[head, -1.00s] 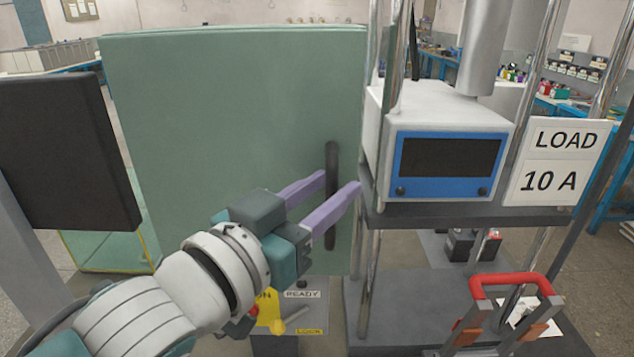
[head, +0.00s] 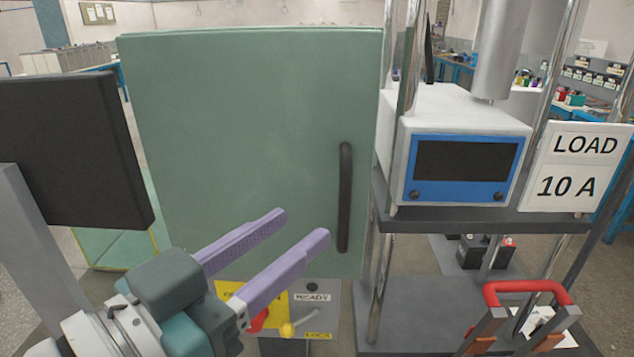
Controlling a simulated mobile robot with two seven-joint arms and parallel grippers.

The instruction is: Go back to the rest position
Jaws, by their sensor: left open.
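My left gripper (head: 304,225) comes in from the lower left with two purple fingers. It is open, and nothing is between the fingers. A green cabinet door (head: 250,120) stands in front of it, with a dark vertical handle (head: 345,198). The fingertips are to the left of the handle and apart from it. The fingers cover part of the door's lower edge. My right gripper is not in the head view.
A dark screen (head: 70,150) on a grey post stands at left. At right, a rack shelf (head: 480,220) holds a white and blue instrument (head: 465,168) beside a LOAD 10 A sign (head: 575,168). A red-handled item (head: 525,290) is low right.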

